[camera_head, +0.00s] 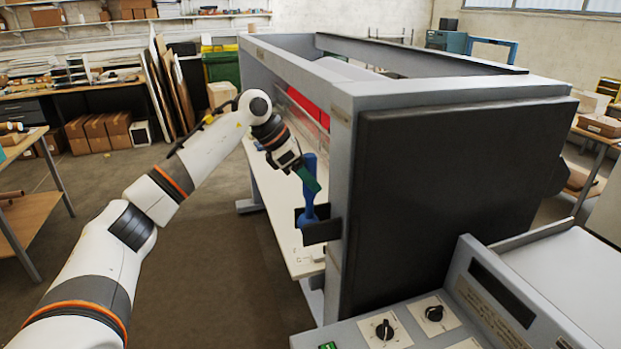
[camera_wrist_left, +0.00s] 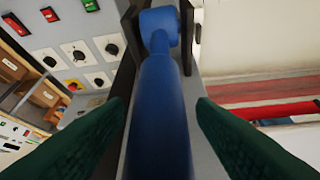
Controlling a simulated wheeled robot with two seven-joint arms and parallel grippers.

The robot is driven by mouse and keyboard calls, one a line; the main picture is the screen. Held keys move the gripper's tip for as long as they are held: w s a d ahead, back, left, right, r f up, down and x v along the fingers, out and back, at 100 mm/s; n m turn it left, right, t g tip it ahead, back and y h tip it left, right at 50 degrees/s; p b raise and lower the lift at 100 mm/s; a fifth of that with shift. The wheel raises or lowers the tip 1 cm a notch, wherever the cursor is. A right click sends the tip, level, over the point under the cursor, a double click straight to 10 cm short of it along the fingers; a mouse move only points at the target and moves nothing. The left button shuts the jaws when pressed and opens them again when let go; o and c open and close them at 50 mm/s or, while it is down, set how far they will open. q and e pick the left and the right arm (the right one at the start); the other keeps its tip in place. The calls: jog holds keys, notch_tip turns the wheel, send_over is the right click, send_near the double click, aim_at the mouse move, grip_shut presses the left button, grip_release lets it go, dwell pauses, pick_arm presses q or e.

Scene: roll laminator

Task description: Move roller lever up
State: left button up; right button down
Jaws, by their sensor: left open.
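The blue roller lever (camera_head: 309,188) stands upright on the near left side of the laminator (camera_head: 345,130), its lower end in a dark bracket (camera_head: 322,232). My left gripper (camera_head: 312,180) is at the lever's upper part and partly covers it. In the left wrist view the lever (camera_wrist_left: 160,115) runs down the middle between the two green fingers of my left gripper (camera_wrist_left: 160,140). The fingers are open, one on each side, with visible gaps to the lever. The lever's rounded pivot end (camera_wrist_left: 159,25) shows at the top. My right gripper is not in view.
A control panel with black knobs (camera_head: 384,329) is at the front right. The laminator's large black side panel (camera_head: 450,190) stands right of the lever. A pale table surface (camera_head: 285,215) lies left of the lever. Open floor (camera_head: 210,230) lies further left.

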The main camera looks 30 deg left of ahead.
pick_arm(q)
jog(key=b+v, duration=0.3)
jog(key=v, duration=0.8)
jog(key=shift+r, duration=0.1)
